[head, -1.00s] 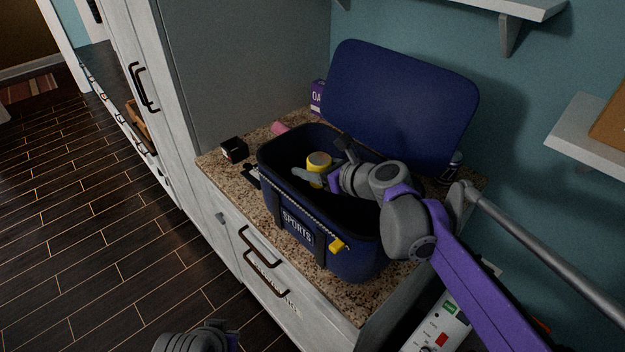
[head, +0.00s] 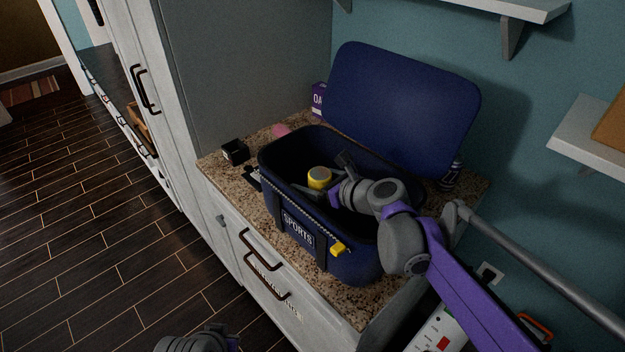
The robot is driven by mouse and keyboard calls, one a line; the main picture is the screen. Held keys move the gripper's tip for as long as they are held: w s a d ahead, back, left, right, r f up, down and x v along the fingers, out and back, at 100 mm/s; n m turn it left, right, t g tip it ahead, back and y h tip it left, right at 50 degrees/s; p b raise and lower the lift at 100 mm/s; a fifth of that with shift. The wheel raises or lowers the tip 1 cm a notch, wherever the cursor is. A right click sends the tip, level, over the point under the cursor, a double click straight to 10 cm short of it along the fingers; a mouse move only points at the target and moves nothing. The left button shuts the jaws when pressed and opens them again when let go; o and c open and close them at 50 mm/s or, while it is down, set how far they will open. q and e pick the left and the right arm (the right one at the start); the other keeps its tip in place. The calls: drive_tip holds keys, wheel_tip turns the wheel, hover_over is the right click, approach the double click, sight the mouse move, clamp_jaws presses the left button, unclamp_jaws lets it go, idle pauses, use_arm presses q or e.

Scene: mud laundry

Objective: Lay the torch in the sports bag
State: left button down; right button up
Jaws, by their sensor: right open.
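The blue sports bag (head: 298,229) stands on the granite counter with its lid open and leaning back against the wall. A yellow cylindrical thing with a pale top (head: 319,177), which looks like the torch, is inside the bag toward its left part; its lower part is hidden. My right gripper (head: 327,181) reaches into the bag from the right. It is open, with its fingers close to the yellow thing; I cannot tell whether they touch it. Only a piece of my left arm shows at the bottom edge, and its fingers are out of sight.
A small black box (head: 235,151) sits left of the bag. A pink thing (head: 281,131) and a purple box (head: 319,99) are behind it. A can (head: 452,174) stands at the right beside the lid. A shelf (head: 590,138) juts out at the right.

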drive_tip(key=shift+s+d+r, duration=0.1)
drive_tip(key=shift+s+r, duration=0.05)
drive_tip(key=shift+r, duration=0.1)
drive_tip(key=v, duration=1.1)
drive_tip(key=shift+s+d, duration=0.2)
drive_tip(key=shift+d, duration=0.05)
